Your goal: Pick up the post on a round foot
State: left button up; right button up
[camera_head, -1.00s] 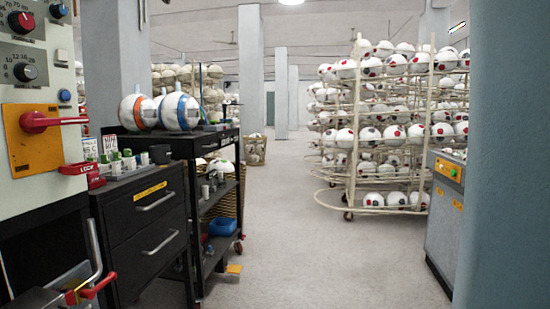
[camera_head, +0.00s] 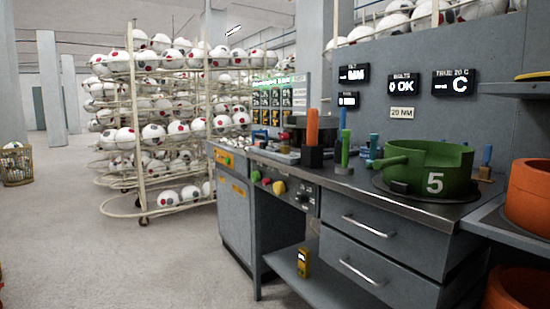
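A green post on a round foot (camera_head: 345,152) stands upright near the front edge of the grey workbench top (camera_head: 300,172). A thin blue piece shows just above and behind it. An orange post in a black square block (camera_head: 312,130) stands to its left. A short blue and green post (camera_head: 374,147) stands to its right; its foot is hard to make out. Neither of my grippers is in view.
A green ring-shaped mold marked 5 (camera_head: 425,165) sits on the bench at right. Orange bowls (camera_head: 528,195) are at the far right. Ball racks (camera_head: 133,110) stand behind. A yellow device (camera_head: 303,262) is on the lower shelf.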

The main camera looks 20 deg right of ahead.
aim_at(345, 170)
jog(key=z, duration=1.05)
jog(key=i+j+u, duration=0.1)
jog(key=i+j, duration=0.6)
